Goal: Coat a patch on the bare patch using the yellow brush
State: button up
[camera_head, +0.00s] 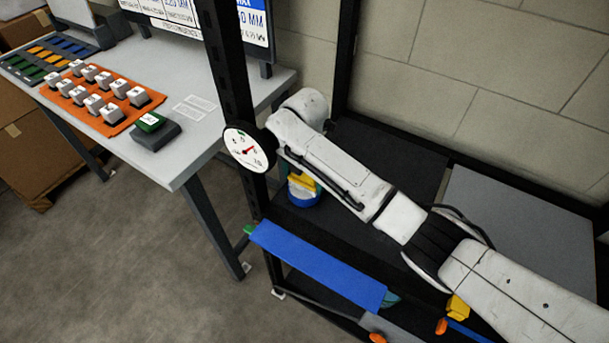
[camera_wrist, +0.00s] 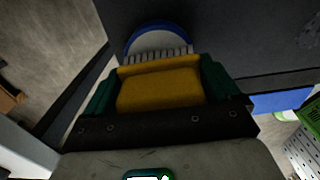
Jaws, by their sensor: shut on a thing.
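The yellow brush (camera_wrist: 160,88) is clamped between the two green fingers of my gripper (camera_wrist: 158,84). Its pale bristles (camera_wrist: 157,56) point away from my wrist, toward a round blue-rimmed container (camera_wrist: 157,27) with a whitish inside. The bristles overlap its near edge; I cannot tell if they touch it. In the head view, the brush (camera_head: 304,180) shows just above the blue-and-white container (camera_head: 303,196) on the dark shelf. My gripper is mostly hidden there behind my white arm. I cannot pick out the bare patch in either view.
A black rack post with a round gauge (camera_head: 249,149) stands left of my arm. A blue board (camera_head: 318,264) lies in front of the shelf. A grey table (camera_head: 187,165) holds an orange tray of white blocks (camera_head: 128,122) and a green button box (camera_head: 154,128).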

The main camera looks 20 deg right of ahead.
jog(key=shift+r+p, duration=3.05)
jog(key=shift+r, duration=0.45)
